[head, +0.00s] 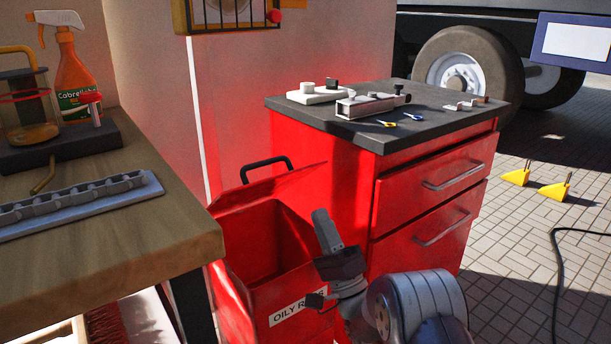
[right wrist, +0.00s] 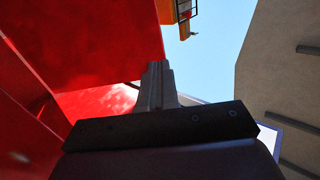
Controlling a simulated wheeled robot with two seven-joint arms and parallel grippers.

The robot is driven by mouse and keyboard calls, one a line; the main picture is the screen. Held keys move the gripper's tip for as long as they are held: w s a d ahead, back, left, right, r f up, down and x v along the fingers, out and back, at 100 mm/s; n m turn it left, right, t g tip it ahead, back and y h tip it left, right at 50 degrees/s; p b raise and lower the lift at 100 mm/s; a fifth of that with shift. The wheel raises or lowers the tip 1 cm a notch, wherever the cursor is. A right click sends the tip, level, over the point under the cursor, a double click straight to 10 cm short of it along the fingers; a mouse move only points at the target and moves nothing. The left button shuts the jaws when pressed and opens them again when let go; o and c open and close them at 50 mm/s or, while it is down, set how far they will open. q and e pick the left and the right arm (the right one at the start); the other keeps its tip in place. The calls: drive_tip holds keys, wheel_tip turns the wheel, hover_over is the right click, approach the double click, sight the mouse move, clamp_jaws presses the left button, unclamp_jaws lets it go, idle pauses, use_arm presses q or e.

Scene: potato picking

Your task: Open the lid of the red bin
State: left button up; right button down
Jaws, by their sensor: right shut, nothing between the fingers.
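The red bin (head: 290,297) stands on the floor between the workbench and the red drawer cabinet, with an "OILY RAGS" label on its front. Its lid (head: 268,189) is raised and tilted at the back, with a black handle (head: 265,165) at its upper edge. The bin's inside shows and looks empty where visible. My right gripper (head: 321,216) is shut and empty at the bin's right side, fingers pointing up, in front of the cabinet. In the right wrist view its closed fingers (right wrist: 157,76) point up beside red surfaces. My left gripper is out of view.
The wooden workbench (head: 120,215) at left holds a spray bottle (head: 75,75) and a grey rack (head: 75,204). The red cabinet (head: 425,205) stands close on the right with tools on its dark top. A black cable (head: 558,270) lies on the paved floor at far right.

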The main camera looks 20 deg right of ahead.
sight(301, 171)
drive_tip(key=b+x, duration=0.2)
drive_tip(key=x, duration=0.5)
drive_tip(key=shift+f, duration=0.1)
drive_tip(key=shift+w+a+r, duration=0.1)
drive_tip(key=shift+w+r, duration=0.1)
drive_tip(key=shift+r, duration=0.15)
